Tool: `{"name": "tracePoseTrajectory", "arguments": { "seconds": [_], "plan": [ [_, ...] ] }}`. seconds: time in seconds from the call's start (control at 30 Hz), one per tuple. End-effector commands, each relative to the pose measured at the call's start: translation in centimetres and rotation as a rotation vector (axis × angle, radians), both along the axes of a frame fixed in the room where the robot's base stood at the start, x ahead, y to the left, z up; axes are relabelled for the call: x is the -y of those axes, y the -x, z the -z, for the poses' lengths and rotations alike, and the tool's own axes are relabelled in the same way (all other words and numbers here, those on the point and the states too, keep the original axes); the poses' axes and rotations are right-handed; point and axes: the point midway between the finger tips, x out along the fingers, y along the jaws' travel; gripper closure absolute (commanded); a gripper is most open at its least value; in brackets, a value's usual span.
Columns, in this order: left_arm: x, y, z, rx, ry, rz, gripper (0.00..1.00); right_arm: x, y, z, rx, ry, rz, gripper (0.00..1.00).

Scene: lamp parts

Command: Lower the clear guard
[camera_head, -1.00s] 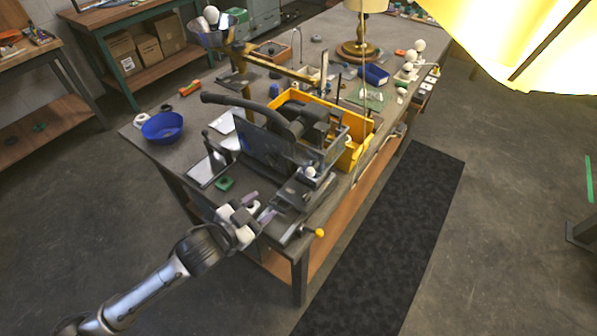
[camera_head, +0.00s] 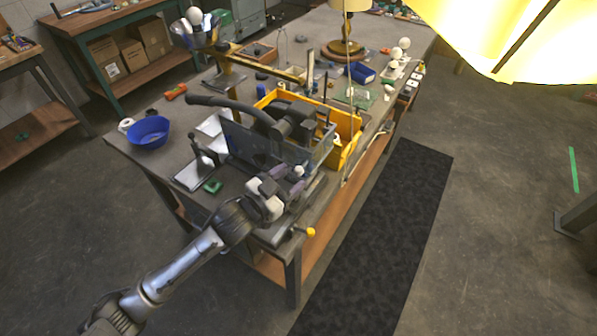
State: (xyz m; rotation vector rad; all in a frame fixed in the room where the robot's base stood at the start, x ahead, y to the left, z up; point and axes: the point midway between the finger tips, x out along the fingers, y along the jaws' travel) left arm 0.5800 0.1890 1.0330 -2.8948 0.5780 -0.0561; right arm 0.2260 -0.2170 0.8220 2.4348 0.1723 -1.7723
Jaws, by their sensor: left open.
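The clear guard (camera_head: 245,145) is a dark-tinted, see-through panel standing raised at the front of the bench machine. A small white ball (camera_head: 298,171) shows just right of and beyond my left gripper (camera_head: 284,182). My left gripper is open, with its fingers by the lower front of the guard and close to that ball. I cannot tell whether they touch. The gripper and wrist hide part of the machine's base. My right gripper is not in view.
A yellow bin (camera_head: 349,133) stands behind the machine. A yellow knob (camera_head: 311,231) sticks out past the bench's front edge. A blue bowl (camera_head: 149,133) is at the left corner. A bright yellow shade (camera_head: 500,30) fills the upper right.

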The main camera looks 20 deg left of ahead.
Motion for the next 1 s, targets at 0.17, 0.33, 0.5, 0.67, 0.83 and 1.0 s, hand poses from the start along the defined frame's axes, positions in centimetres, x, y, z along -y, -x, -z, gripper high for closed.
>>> {"name": "tracePoseTrajectory", "arguments": {
  "seconds": [0.17, 0.33, 0.5, 0.67, 0.83, 1.0],
  "plan": [
    [0.8, -2.0, 0.0, 0.001, 0.000, 0.000, 0.47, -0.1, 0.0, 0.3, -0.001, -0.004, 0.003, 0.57],
    [1.2, -2.9, 0.0, 0.000, -0.001, 0.000, 0.47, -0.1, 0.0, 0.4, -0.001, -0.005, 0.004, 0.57],
    [1.4, -3.2, 0.0, 0.000, -0.001, 0.000, 0.47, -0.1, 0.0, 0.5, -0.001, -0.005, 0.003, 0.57],
    [1.4, -3.2, 0.0, 0.000, -0.001, 0.000, 0.47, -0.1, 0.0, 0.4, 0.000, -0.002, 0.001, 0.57],
    [1.3, -3.2, 0.0, 0.000, -0.001, 0.000, 0.58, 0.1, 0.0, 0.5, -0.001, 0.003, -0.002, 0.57],
    [1.3, -3.2, 0.0, 0.000, -0.001, 0.000, 0.74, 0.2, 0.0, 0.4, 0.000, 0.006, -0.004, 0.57]
  ]
}}
